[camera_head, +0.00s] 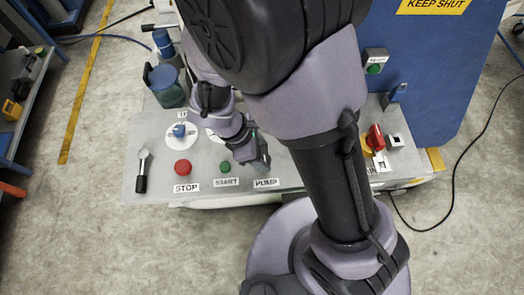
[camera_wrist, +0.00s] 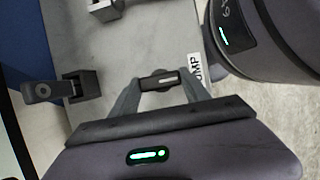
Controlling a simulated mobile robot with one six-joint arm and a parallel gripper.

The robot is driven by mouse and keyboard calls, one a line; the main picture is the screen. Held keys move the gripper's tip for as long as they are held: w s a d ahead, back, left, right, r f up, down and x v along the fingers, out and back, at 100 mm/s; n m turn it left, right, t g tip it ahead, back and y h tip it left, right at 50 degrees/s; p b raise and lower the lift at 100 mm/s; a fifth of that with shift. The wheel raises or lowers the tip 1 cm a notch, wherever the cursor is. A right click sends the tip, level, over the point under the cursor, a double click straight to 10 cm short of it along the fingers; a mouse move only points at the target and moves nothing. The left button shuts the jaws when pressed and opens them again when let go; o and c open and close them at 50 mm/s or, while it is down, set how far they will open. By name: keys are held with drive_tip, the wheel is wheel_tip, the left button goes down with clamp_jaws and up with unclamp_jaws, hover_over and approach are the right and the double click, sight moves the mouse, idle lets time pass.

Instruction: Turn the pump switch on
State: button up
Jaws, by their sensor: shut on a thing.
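The pump switch (camera_wrist: 161,80) is a small dark knob with a pale line, seen in the wrist view on the grey panel. The PUMP label (camera_wrist: 194,68) is beside it, partly covered by my arm; the label also shows in the head view (camera_head: 266,183). My gripper (camera_wrist: 160,85) is shut on the switch, with one finger on either side of it. In the head view my gripper (camera_head: 259,158) is down at the panel just above the PUMP label, and it hides the switch there.
The panel (camera_head: 150,200) also carries a red STOP button (camera_head: 183,168), a green START button (camera_head: 225,167), a lever (camera_head: 142,170) and a blue knob (camera_head: 179,130). A red rotary handle (camera_head: 376,138) is at the right. A blue cabinet wall (camera_head: 440,65) rises behind.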

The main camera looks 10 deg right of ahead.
drive_tip(key=m+g+p, duration=0.1)
drive_tip(key=m, duration=0.1)
drive_tip(key=m+p, duration=0.1)
drive_tip(key=m, duration=0.2)
drive_tip(key=shift+w+r+g, duration=0.1)
drive_tip(key=shift+w+g, duration=0.05)
drive_tip(key=shift+g, duration=0.25)
drive_tip(key=m+g+y+p, duration=0.1)
drive_tip(key=m, duration=0.3)
drive_tip(key=shift+w+d, duration=0.1)
drive_tip(key=m+g+y, duration=0.1)
drive_tip(key=m+y, duration=0.1)
drive_tip(key=m, duration=0.2)
drive_tip(key=shift+d+m, duration=0.1)
drive_tip(key=shift+m, duration=0.3)
drive_tip(key=shift+w+d+m+y, duration=0.1)
drive_tip(key=shift+m+y, duration=0.6)
drive_tip(key=shift+m, duration=1.3)
drive_tip(key=o, duration=1.4)
drive_tip(key=shift+g, duration=0.3)
